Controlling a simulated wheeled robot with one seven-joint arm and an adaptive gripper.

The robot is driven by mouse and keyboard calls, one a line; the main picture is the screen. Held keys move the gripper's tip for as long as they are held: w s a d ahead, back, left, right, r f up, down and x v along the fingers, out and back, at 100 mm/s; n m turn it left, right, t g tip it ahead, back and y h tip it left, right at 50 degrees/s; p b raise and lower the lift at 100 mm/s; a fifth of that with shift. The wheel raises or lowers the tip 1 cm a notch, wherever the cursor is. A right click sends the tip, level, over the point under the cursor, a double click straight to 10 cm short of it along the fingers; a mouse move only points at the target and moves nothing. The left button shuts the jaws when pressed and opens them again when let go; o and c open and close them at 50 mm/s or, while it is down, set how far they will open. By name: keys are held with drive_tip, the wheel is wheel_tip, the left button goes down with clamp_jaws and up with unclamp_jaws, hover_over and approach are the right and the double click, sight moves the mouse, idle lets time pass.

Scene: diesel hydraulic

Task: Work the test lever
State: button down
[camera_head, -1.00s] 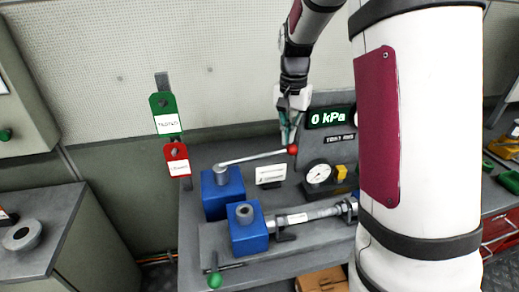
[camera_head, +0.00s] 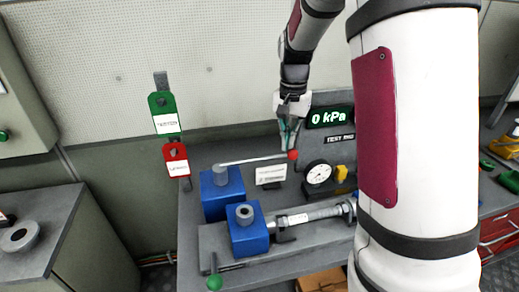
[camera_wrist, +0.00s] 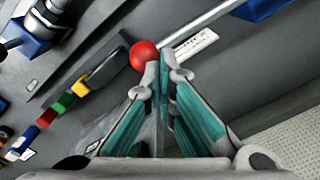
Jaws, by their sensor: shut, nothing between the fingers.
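The test lever is a grey rod (camera_head: 250,160) with a red ball knob (camera_head: 292,155), running from the top of the rear blue block (camera_head: 222,192) to the right, nearly level. My gripper (camera_head: 288,148) is shut, with its fingertips at the knob end of the lever. In the wrist view the red knob (camera_wrist: 144,55) and the rod (camera_wrist: 200,24) show just beyond the closed fingertips (camera_wrist: 158,62). The knob is beside the tips, not between them. I cannot tell whether they touch. A green display (camera_head: 328,117) reads 0 kPa.
A round gauge (camera_head: 319,174) and a small white sign (camera_head: 270,174) stand close to the lever. A front blue block (camera_head: 248,232) with a metal cylinder (camera_head: 312,214) lies in front. Green and red tags (camera_head: 165,118) hang on the wall at left.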

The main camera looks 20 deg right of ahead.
drive_tip(key=shift+f+b, duration=0.55)
drive_tip(key=shift+f, duration=1.3)
drive_tip(key=shift+r, duration=0.1)
wheel_tip(320, 180, up, 10)
drive_tip(key=p, duration=0.4)
drive_tip(key=shift+r, duration=0.2)
idle(0.4)
drive_tip(key=shift+f, duration=0.15)
idle(0.4)
drive_tip(key=shift+f+b, duration=1.2)
drive_tip(key=shift+f, duration=3.95)
wheel_tip(320, 180, up, 11)
drive_tip(key=p, duration=0.3)
drive_tip(key=shift+f, duration=0.15)
drive_tip(key=shift+r+p, duration=0.75)
drive_tip(key=shift+r, duration=1.7)
